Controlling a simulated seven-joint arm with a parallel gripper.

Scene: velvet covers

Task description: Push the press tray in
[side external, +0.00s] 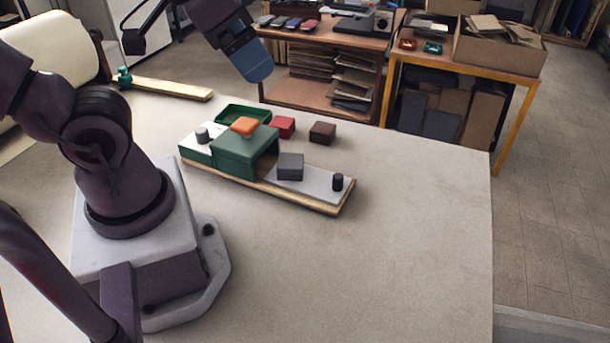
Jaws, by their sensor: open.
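The green press (240,154) stands on a wooden base board (312,203) on the table. Its light grey press tray (322,184) sticks out of the right side, with a black knob (337,182) near its outer end. A dark grey block (290,166) sits on the tray just outside the press opening. My gripper (257,74) hangs high above and behind the press, apart from everything. Its blue fingers look open and empty, though seen nearly side-on. The inside of the press is mostly hidden.
An orange block (243,126) rests on top of the press. A grey knob (202,134) stands at its left end. Behind are a green open box (233,112), a red block (284,126) and a brown block (322,132). The table (410,230) is clear to the right and front.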

